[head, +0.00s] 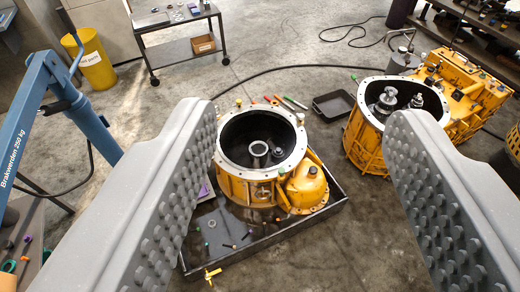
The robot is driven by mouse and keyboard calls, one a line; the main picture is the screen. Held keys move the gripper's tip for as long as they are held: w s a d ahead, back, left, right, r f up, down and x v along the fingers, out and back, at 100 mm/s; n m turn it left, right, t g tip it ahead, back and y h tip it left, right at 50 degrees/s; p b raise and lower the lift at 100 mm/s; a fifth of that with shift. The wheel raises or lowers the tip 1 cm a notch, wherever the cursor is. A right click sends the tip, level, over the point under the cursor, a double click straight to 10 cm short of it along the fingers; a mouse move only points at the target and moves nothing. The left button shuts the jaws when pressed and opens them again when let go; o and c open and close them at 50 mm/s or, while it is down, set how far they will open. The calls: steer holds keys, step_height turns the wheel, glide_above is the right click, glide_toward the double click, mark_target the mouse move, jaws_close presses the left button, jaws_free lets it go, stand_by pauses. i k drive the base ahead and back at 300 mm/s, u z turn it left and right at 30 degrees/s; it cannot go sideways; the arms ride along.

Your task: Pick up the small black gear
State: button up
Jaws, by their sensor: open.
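My gripper (303,118) is open, with its two grey studded fingers wide apart on the left and right of the head view. No object is between the finger pads. A yellow transmission housing (238,188) shows beyond and between the fingers, standing in a dark tray (262,238). Its round opening faces up and has a grey ring-shaped part (258,149) inside. Small dark and coloured pieces lie in the tray, too small to identify. I cannot pick out the small black gear for certain. The fingers hide parts of the floor and the tray's left side.
A second yellow housing (360,140) with shafts stands at right, partly behind the right finger. A blue hoist (75,105) stands at left near a yellow bin (93,62). A cart (180,48) holds small parts. A black pan (333,104) and cable lie on the floor.

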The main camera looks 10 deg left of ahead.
mark_target(278, 152)
steer(key=i, duration=1.4)
steer(key=k, duration=1)
steer(key=z, duration=2.05)
steer(key=i, duration=1.5)
steer(key=u, duration=0.2)
